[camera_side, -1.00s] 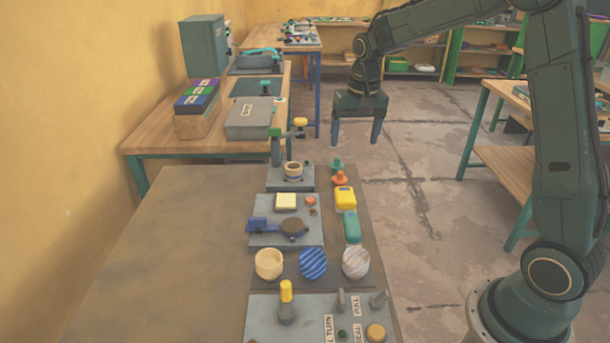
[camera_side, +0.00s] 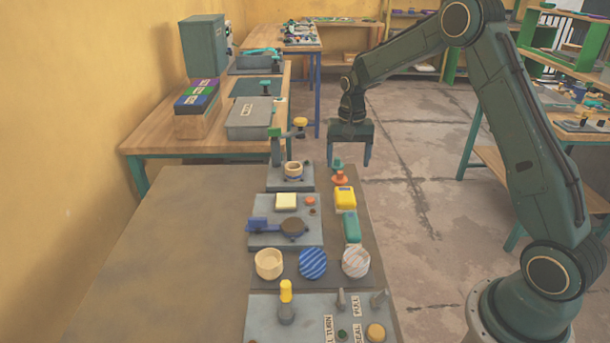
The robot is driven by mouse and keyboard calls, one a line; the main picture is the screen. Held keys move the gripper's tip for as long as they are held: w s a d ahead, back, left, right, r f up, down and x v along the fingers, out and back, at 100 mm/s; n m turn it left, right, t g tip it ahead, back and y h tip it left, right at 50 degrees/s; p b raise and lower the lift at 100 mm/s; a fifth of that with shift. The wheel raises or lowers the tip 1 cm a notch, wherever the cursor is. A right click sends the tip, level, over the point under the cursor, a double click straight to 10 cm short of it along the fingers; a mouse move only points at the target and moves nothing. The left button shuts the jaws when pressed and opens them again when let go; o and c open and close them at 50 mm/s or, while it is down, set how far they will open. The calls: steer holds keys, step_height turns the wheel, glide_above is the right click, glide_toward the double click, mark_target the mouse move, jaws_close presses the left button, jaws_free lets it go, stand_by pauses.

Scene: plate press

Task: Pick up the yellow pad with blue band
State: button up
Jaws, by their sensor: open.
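A yellow block (camera_side: 345,197), which seems to be the yellow pad, lies on the right part of the brown table. Its top is plain yellow; a blue band on it is too small to make out clearly. A green block (camera_side: 351,227) lies just in front of it. My gripper (camera_side: 350,161) points down with its two fingers apart and nothing between them. In the picture it is just above the yellow block and the orange knob (camera_side: 340,178); its exact height is hard to tell.
Left of the pad is a grey plate (camera_side: 262,238) with a pale yellow square (camera_side: 286,201). A post with a yellow knob (camera_side: 300,122) rises behind. The table's left side is clear.

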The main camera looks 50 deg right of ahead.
mark_target(345, 192)
steer(key=shift+f, duration=3.5)
steer(key=shift+f, duration=0.1)
steer(key=shift+f, duration=2.5)
steer(key=shift+c, duration=0.2)
steer(key=c, duration=1)
